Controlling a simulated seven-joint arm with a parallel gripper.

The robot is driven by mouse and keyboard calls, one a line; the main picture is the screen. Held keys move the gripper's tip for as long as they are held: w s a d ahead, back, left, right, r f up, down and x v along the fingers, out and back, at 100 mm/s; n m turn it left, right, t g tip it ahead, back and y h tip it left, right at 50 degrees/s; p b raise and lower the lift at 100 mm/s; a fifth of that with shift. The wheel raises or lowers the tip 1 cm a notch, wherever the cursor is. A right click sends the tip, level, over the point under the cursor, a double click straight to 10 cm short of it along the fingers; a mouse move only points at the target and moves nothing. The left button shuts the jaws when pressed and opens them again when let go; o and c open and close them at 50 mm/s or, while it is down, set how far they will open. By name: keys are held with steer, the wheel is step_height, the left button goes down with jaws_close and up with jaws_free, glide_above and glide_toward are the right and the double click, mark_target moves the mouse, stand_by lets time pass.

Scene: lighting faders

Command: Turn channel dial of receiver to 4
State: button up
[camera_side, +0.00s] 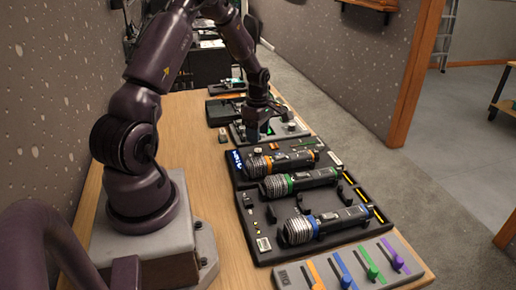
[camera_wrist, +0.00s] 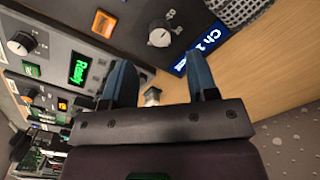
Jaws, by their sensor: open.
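The receiver is a dark panel (camera_wrist: 125,12) with a lit blue display (camera_wrist: 201,48) reading "Ch 1". Its round channel dial (camera_wrist: 162,33) has a pale cap and stands beside the display. In the side view the blue display (camera_side: 236,158) is at the left end of the dark panel. My gripper (camera_wrist: 162,68) is open, its two blue-grey fingers apart with nothing held. The dial lies beyond the fingertips in the wrist view, apart from them. In the side view my gripper (camera_side: 262,132) hangs over the grey panel behind the receiver, partly hiding it.
Several microphones (camera_side: 300,182) lie on the dark panel. Coloured faders (camera_side: 345,268) stand at the front. A small object (camera_wrist: 152,94) sits on the table.

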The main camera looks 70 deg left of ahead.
mark_target(258, 150)
step_height(258, 150, down, 6)
stand_by(0.4)
steer(key=c, duration=0.9)
